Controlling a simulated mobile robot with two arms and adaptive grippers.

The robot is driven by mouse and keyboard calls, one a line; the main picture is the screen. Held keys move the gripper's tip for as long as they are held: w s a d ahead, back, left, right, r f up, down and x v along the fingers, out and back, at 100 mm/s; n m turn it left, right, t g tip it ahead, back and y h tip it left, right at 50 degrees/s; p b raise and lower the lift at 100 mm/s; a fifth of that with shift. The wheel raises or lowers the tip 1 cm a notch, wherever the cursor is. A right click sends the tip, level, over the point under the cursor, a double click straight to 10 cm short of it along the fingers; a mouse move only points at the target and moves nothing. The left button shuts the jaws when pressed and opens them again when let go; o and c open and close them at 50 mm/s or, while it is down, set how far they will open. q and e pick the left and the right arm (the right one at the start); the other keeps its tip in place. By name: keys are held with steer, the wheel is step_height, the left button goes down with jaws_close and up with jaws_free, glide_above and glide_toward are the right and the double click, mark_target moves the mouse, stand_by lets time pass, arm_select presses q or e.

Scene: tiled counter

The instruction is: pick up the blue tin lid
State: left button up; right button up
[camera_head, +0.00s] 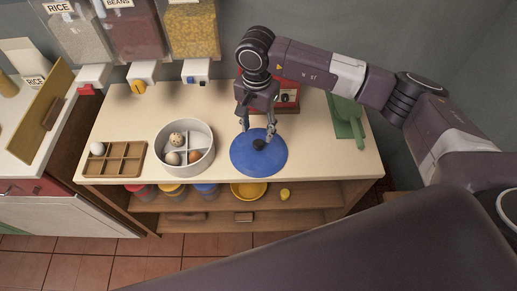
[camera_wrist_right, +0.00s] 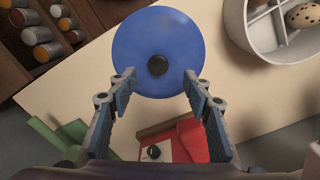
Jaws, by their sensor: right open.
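The blue tin lid (camera_head: 259,163) is a round blue disc with a black knob in its middle, lying flat near the front edge of the cream counter. It also shows in the right wrist view (camera_wrist_right: 158,32), with the knob facing the camera. My right gripper (camera_head: 257,133) is over the far part of the lid, pointing down. In the right wrist view its two fingers (camera_wrist_right: 158,74) are apart, one on either side of the knob, with nothing held between them. Whether the fingertips touch the lid I cannot tell. My left gripper is not in view.
Left of the lid stands a round white divided tin (camera_head: 211,166) holding several eggs. A wooden divided tray (camera_head: 111,174) is farther left. A red device (camera_head: 289,98) stands behind my right gripper; a green scoop-like object (camera_head: 348,118) lies right. A shelf below holds a yellow bowl (camera_head: 236,190).

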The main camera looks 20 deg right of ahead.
mark_target(258, 144)
steer(key=f+p, duration=0.2)
steer(key=f, duration=0.3)
steer(key=shift+s+f+p, duration=0.2)
steer(key=shift+s+p, duration=0.2)
steer(key=shift+w+f, duration=0.1)
steer(key=shift+f, duration=0.4)
jaws_close()
